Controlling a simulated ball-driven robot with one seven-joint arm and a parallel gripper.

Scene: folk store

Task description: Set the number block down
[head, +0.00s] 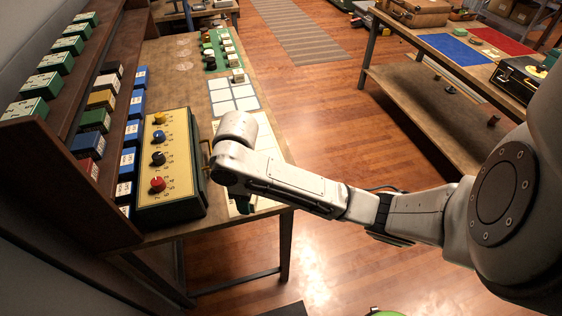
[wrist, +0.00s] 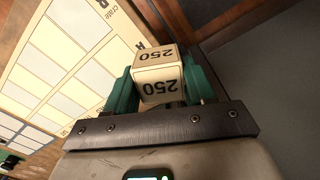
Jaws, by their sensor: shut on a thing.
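The number block (wrist: 157,78) is a cream cube marked 250 on two visible faces. My gripper (wrist: 158,88) has its two green fingers shut on the block's sides in the wrist view. A cream sheet with a printed grid (wrist: 52,40) lies to the left of the block there. I cannot tell how high the block is above the surface. The cream sheet (head: 263,143) shows partly around my arm on the wooden table.
A green box with a yellow panel and several knobs (head: 172,140) stands close left of my arm. Another table (head: 432,60) stands at right across open floor.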

